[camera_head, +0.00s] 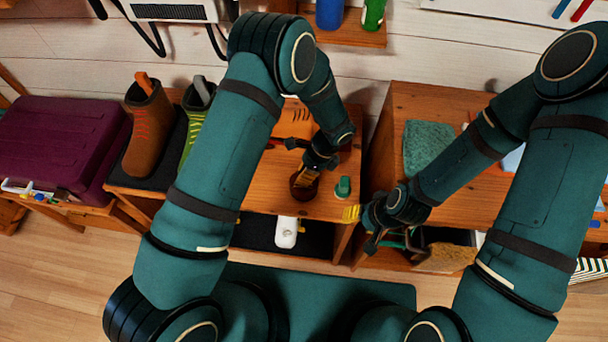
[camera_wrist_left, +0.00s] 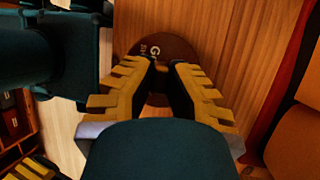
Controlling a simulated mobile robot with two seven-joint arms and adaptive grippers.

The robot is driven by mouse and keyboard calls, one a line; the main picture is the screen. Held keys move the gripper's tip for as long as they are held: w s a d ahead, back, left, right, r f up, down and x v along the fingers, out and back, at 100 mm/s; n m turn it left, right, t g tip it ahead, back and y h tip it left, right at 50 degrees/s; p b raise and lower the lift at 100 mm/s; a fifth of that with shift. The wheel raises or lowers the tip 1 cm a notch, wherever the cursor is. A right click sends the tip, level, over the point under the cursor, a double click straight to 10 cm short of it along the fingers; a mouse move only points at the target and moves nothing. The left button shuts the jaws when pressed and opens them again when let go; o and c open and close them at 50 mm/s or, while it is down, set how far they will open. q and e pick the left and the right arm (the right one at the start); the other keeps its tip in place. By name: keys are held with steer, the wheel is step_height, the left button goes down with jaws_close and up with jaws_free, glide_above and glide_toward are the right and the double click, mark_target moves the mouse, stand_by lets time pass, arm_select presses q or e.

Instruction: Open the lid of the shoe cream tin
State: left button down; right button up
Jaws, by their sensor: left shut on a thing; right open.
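The shoe cream tin (camera_head: 301,194) is a dark brown round tin on the wooden bench top (camera_head: 262,200). In the left wrist view the dark top of the tin (camera_wrist_left: 178,46) shows pale lettering, partly covered by my fingers. My left gripper (camera_head: 306,178) reaches down over the tin and is shut on it; it also shows in the left wrist view (camera_wrist_left: 165,66). Whether the fingers hold the lid alone or the body too is hidden. My right gripper (camera_head: 362,228) is open and empty, in front of the bench's right end, apart from the tin.
A small green object (camera_head: 343,187) stands just right of the tin. A brown boot (camera_head: 149,130) and a green boot (camera_head: 190,135) stand at the left, beside a purple case (camera_head: 62,145). A white item (camera_head: 287,232) is on the lower shelf. A green cloth (camera_head: 428,147) lies on the right-hand cabinet.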

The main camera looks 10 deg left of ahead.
arm_select(q)
steer(key=shift+w+r+g+b, duration=0.15)
steer(key=shift+w+g+b, duration=0.2)
steer(key=shift+w+g, duration=0.45)
steer(key=shift+w+r+m+g+b, duration=0.2)
steer(key=shift+g+b, duration=0.2)
steer(key=shift+g, duration=0.2)
steer(key=shift+w+r+m+g+b, duration=0.1)
steer(key=shift+m+g+b, duration=0.1)
steer(key=shift+g+b, duration=0.3)
steer(key=c, duration=0.9)
jaws_free()
steer(key=shift+c, duration=0.2)
steer(key=shift+r, duration=0.1)
steer(key=v, duration=1.2)
steer(key=shift+d, duration=0.1)
